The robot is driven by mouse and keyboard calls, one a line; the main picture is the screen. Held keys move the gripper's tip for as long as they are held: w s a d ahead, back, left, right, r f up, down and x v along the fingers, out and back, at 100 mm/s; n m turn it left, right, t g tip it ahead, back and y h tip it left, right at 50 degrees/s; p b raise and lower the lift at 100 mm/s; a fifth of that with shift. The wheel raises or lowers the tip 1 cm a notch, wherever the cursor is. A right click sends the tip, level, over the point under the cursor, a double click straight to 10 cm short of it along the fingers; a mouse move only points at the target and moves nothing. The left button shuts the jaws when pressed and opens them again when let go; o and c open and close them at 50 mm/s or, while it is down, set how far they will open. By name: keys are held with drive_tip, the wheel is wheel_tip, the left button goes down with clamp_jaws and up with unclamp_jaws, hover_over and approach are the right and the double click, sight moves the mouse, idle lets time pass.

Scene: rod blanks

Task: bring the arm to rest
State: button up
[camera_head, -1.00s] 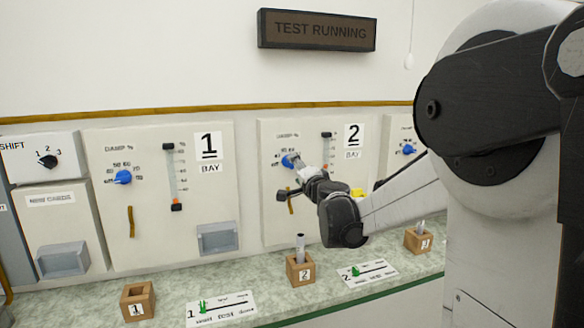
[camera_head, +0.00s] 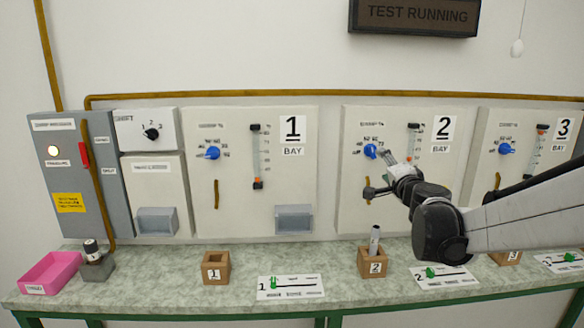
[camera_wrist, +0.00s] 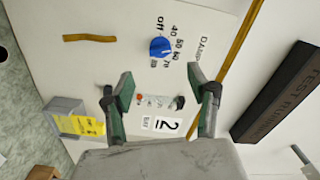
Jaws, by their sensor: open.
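My gripper (camera_head: 378,172) is in front of the bay 2 panel (camera_head: 358,118), by its blue knob (camera_head: 370,150). In the wrist view, my gripper (camera_wrist: 165,90) has its two fingers wide apart with nothing between them. The blue knob (camera_wrist: 160,47) and a slider gauge (camera_wrist: 158,101) show on the panel beyond the fingers. I cannot tell the exact gap between the fingertips and the panel. My forearm hides part of the lower bay 2 panel in the head view.
The counter (camera_head: 190,292) holds wooden blocks for bays 1 (camera_head: 215,268) and 2 (camera_head: 372,262), the latter with a grey rod (camera_head: 375,240). A pink tray (camera_head: 50,272) is at far left. A dark TEST RUNNING sign (camera_head: 415,15) hangs above. The counter's left part is mostly clear.

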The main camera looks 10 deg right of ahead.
drive_tip(key=s+a+f+n+g+y, duration=0.1)
drive_tip(key=s+a+n+g+y, duration=0.15)
drive_tip(key=s+a+n, duration=0.5)
drive_tip(key=s+a+f+n+g+y, duration=0.25)
drive_tip(key=s+a, duration=0.25)
drive_tip(key=a, duration=0.6)
drive_tip(key=s+f+n+g+h, duration=0.1)
drive_tip(key=s+f+g, duration=0.1)
drive_tip(key=s+f, duration=0.2)
drive_tip(key=s+a+f+n+g+h, duration=0.1)
drive_tip(key=s+f, duration=0.3)
drive_tip(key=s, duration=0.7)
drive_tip(key=s+a+f+n+g, duration=0.1)
drive_tip(key=s+f+n+g, duration=0.1)
drive_tip(key=s, duration=0.5)
wheel_tip(320, 180, down, 2)
drive_tip(key=shift+s+f+n+g+h, duration=0.1)
drive_tip(key=shift+s+n+g+h, duration=0.25)
drive_tip(key=shift+n, duration=0.35)
